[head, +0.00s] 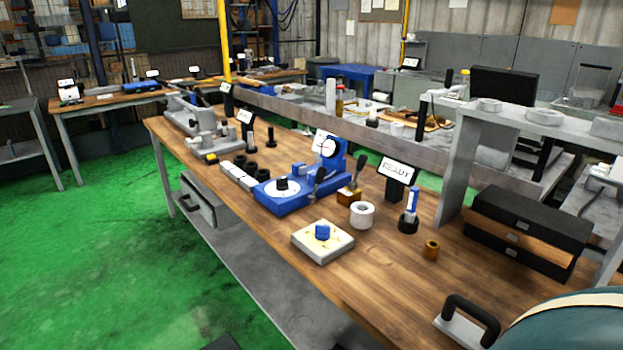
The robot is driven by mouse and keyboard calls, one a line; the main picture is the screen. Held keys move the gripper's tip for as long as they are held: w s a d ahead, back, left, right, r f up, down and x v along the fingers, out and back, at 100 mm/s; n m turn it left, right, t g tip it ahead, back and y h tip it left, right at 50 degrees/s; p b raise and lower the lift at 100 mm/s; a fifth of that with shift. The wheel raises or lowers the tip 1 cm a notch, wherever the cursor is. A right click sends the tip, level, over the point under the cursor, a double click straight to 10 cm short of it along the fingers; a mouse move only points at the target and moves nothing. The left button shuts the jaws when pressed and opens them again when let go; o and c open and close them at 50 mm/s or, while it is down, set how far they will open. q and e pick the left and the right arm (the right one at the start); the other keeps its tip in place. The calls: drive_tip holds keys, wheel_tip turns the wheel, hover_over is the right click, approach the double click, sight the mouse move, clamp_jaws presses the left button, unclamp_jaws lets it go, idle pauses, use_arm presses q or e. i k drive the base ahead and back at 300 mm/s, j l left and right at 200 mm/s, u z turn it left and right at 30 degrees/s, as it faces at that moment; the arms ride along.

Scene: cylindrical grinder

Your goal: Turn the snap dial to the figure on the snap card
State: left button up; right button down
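A blue fixture (300,196) stands on the wooden bench in the middle of the head view. On its near end is a black knob on a round white dial face (281,188). A round white gauge (328,147) is at its raised far end. A pale square block with a blue knob (322,232) sits in front of it. I cannot tell for sure which of these is the snap dial. A white card (319,134) behind the fixture is partly hidden and its figure is unreadable. Neither of my grippers is in view.
A READY sign (395,171), a white ring (362,214), a blue-handled tool in a black base (409,214) and a brass bush (431,249) stand to the right. Black drawers (528,225) are farther right. The front bench top is mostly clear.

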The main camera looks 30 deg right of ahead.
sight(282, 184)
drive_tip(key=i+j+z, duration=0.1)
drive_tip(key=z, duration=0.35)
drive_tip(key=i+j+z, duration=0.1)
drive_tip(key=z, duration=0.35)
drive_tip(key=j+z, duration=0.3)
drive_tip(key=z, duration=0.2)
drive_tip(key=i+j+z, duration=0.15)
drive_tip(key=j, duration=0.4)
drive_tip(key=j+z, duration=0.15)
drive_tip(key=j, duration=0.95)
